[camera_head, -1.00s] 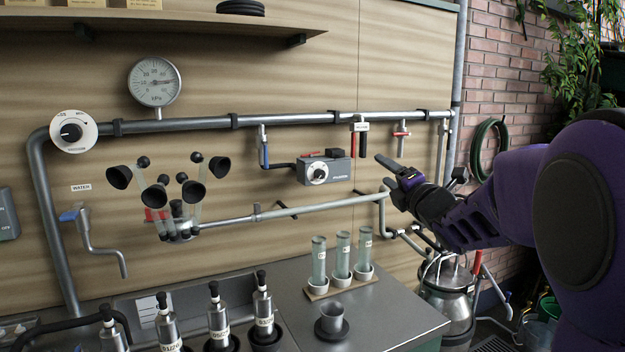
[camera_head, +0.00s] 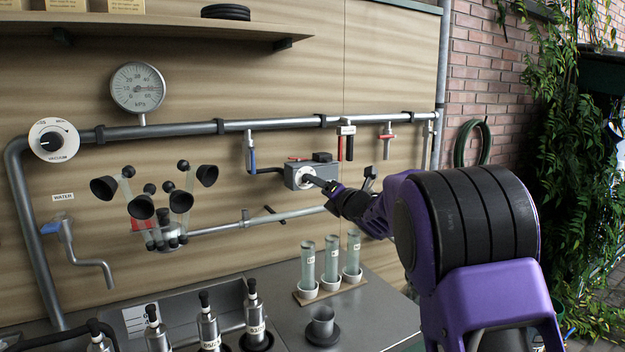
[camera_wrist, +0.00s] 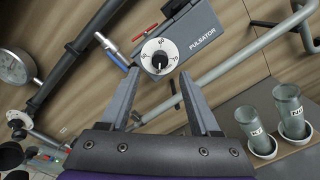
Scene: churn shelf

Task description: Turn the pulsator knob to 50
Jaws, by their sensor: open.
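The pulsator (camera_head: 318,172) is a grey box mounted on the wooden wall below the long pipe. The box is lettered PULSATOR. My gripper (camera_head: 316,182) reaches in from the right, with its fingertips close in front of the dial in the head view. In the wrist view my gripper (camera_wrist: 157,80) is open, its two fingers apart on either side below the knob. Nothing is between them. I cannot tell whether they touch the dial.
A blue-handled valve (camera_head: 250,155) hangs left of the pulsator, and a red-handled valve (camera_head: 387,137) to its right. Glass tubes (camera_head: 331,258) stand in a rack below. A vacuum dial (camera_head: 53,140) and a kPa gauge (camera_head: 138,88) are farther left.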

